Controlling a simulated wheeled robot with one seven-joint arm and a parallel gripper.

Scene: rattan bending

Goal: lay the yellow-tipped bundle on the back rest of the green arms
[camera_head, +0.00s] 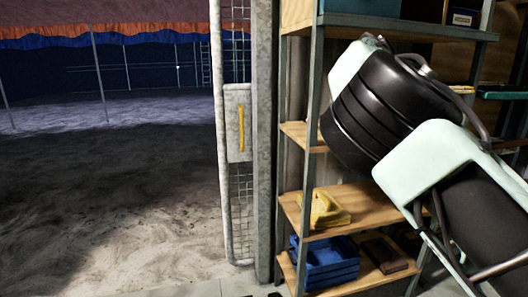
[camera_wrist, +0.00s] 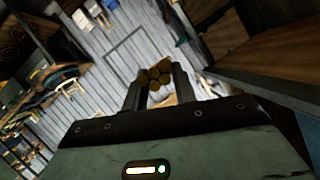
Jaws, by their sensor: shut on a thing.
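In the wrist view my gripper (camera_wrist: 160,88) is shut on a bundle of several rods (camera_wrist: 158,72). The rod ends face the camera and look dull golden-brown in dim light; the bundle's length is hidden. In the head view my gripper and the bundle are not visible. A green bar (camera_head: 502,95) shows at the right edge of the head view, partly hidden behind my arm. I cannot tell whether it is one of the green arms. The back rest cannot be made out in either view.
A metal shelf with wooden boards (camera_head: 365,205) holds a yellow item (camera_head: 325,210) and a blue crate (camera_head: 328,264). A mesh gate (camera_head: 240,120) stands left of it, with open sandy ground (camera_head: 110,190) beyond. Cluttered furniture lies left of the plank floor (camera_wrist: 105,75) in the wrist view.

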